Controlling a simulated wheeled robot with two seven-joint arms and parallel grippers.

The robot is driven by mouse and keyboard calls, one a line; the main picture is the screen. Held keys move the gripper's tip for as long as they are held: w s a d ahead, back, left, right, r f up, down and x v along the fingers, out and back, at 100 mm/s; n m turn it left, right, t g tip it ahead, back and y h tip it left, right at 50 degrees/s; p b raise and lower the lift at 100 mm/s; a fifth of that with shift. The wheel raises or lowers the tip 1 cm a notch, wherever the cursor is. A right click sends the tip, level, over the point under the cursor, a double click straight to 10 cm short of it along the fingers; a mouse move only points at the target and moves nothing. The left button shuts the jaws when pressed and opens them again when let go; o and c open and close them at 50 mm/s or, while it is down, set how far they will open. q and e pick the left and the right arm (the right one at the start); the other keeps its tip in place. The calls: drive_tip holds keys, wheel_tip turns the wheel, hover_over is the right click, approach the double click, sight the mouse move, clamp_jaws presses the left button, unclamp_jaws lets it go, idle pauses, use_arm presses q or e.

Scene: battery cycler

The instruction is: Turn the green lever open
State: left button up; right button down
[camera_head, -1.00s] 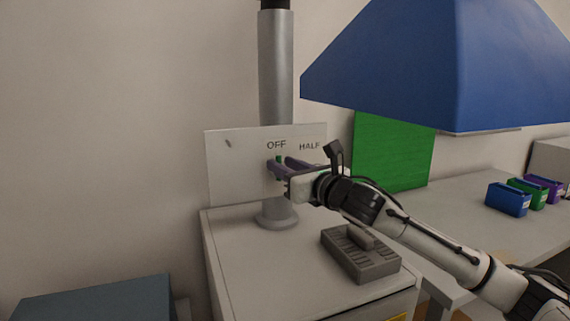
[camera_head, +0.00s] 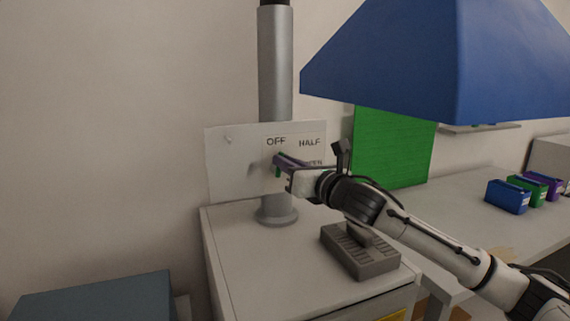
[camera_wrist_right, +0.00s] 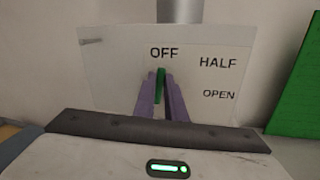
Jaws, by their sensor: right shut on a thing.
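The green lever (camera_wrist_right: 160,86) stands between the purple fingers of my right gripper (camera_wrist_right: 161,92), just below the OFF mark in the right wrist view. In the head view a bit of the green lever (camera_head: 278,171) shows beside my right gripper (camera_head: 288,162). The gripper is shut on the lever. The white label panel (camera_head: 229,165) reads OFF, HALF and OPEN. HALF lies right of OFF, and OPEN is lower right. The OPEN mark is partly hidden by the gripper in the head view. My left gripper is not in view.
A dark grey slotted block (camera_head: 362,254) sits on the cabinet under my right arm. A blue hood (camera_head: 430,70) hangs overhead. Blue, green and purple bins stand on the right bench (camera_head: 455,205).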

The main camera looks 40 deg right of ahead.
use_arm(q)
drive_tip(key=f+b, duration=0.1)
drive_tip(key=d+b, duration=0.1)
drive_tip(key=b, duration=0.1)
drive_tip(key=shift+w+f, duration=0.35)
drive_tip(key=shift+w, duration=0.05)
use_arm(e)
drive_tip(key=f+m+h, duration=0.1)
drive_tip(key=m, duration=0.5)
drive_tip(key=d+f+m+h, duration=0.1)
drive_tip(key=m, duration=0.5)
drive_tip(key=d+f+m+t+h, duration=0.1)
drive_tip(key=m+h, duration=0.1)
drive_tip(key=m, duration=0.4)
drive_tip(key=shift+s+f, duration=0.25)
drive_tip(key=shift+f, duration=0.1)
drive_tip(key=shift+m, duration=0.3)
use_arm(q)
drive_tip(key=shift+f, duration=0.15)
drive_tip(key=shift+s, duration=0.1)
use_arm(e)
drive_tip(key=c, duration=1.8)
unclamp_jaws()
drive_tip(key=shift+s, duration=0.1)
